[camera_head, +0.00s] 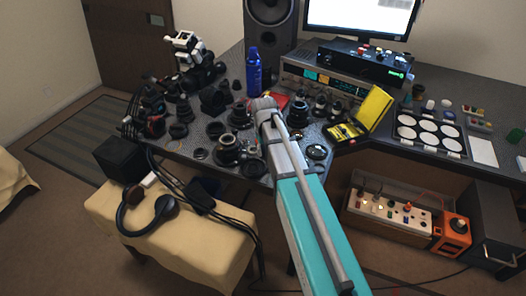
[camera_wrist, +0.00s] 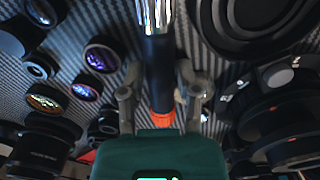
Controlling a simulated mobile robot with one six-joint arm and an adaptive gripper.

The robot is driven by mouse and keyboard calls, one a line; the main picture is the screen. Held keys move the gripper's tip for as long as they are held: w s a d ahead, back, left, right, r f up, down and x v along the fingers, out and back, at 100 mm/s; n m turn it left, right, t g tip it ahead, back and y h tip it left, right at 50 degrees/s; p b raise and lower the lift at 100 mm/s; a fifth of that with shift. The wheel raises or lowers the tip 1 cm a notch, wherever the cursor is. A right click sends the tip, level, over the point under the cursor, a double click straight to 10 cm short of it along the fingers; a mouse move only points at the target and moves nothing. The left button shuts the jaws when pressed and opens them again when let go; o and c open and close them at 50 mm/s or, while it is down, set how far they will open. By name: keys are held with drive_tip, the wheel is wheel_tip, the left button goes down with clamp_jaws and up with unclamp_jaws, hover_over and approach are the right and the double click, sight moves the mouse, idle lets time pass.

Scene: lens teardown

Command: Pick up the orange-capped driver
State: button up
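The driver (camera_wrist: 160,68) shows in the wrist view, running from the top edge down between my fingers. It has a bright metal part at the top, a dark body and an orange cap (camera_wrist: 162,117) near my palm. My gripper (camera_wrist: 155,90) is open, with one finger on each side of the driver. A gap shows on the left side; the right finger lies close to the driver, and contact cannot be told. In the head view my arm reaches over the middle of the desk, and I cannot make out the driver there.
Lenses and rings crowd the desk around my gripper, including a large dark ring (camera_wrist: 262,22) and a small purple lens (camera_wrist: 100,56). In the head view a blue bottle (camera_head: 254,72) stands just behind my arm's end, and an open yellow case (camera_head: 374,108) lies right.

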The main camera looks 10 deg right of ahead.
clamp_jaws()
drive_tip(key=shift+r, duration=0.15)
wheel_tip(320, 180, up, 3)
drive_tip(key=p, duration=0.3)
drive_tip(key=s+r+p, duration=0.1)
drive_tip(key=r+p, duration=0.1)
drive_tip(key=s+r+p, duration=0.4)
drive_tip(key=shift+s+d+r+p, duration=0.15)
drive_tip(key=shift+d+r+p, duration=0.05)
drive_tip(key=shift+d+p, duration=0.1)
drive_tip(key=s+d+r+p, duration=0.1)
drive_tip(key=s+r+p, duration=0.2)
drive_tip(key=s, duration=0.5)
drive_tip(key=shift+s+r, duration=0.2)
drive_tip(key=shift+s, duration=0.1)
drive_tip(key=shift+d, duration=0.1)
